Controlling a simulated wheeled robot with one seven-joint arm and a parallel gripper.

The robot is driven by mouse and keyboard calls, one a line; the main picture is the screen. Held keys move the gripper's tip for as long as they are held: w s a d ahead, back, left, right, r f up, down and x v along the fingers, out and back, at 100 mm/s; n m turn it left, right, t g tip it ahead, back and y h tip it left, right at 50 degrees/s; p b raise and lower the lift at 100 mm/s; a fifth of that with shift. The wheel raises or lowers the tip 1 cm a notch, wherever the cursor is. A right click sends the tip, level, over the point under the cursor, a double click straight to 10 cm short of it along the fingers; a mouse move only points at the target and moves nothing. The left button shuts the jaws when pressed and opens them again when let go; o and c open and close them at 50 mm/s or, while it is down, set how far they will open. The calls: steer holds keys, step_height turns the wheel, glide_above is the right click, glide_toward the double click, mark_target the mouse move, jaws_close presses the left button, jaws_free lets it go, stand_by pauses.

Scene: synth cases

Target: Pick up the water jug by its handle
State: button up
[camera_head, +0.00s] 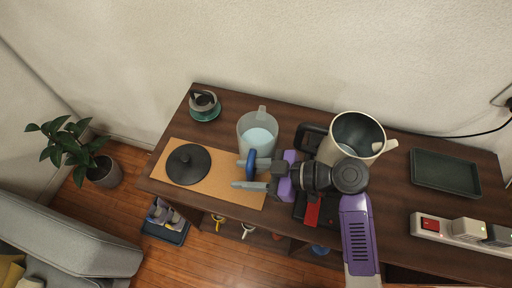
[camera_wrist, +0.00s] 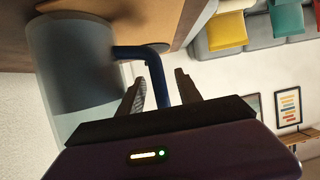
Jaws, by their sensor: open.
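The water jug (camera_head: 257,125) is a translucent grey vessel with pale blue water in it. It stands upright at the back edge of the tan mat, with its spout toward the wall. Its blue handle (camera_head: 250,161) faces the front of the table. My gripper (camera_head: 238,173) reaches in from the right at the handle, open and holding nothing. In the wrist view, the jug (camera_wrist: 72,75) is at the left, and the handle (camera_wrist: 153,66) bends down between the two spread fingers (camera_wrist: 158,88). Contact with a finger cannot be told.
A black round lid (camera_head: 188,164) lies on the tan mat (camera_head: 222,188). A cream pitcher (camera_head: 345,150) stands close behind my wrist. A dark tray (camera_head: 445,173) and a power strip (camera_head: 450,239) lie at right.

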steer(key=shift+x, duration=0.9)
steer(key=shift+c, duration=0.2)
jaws_close()
stand_by(0.5)
steer(key=shift+r, duration=0.2)
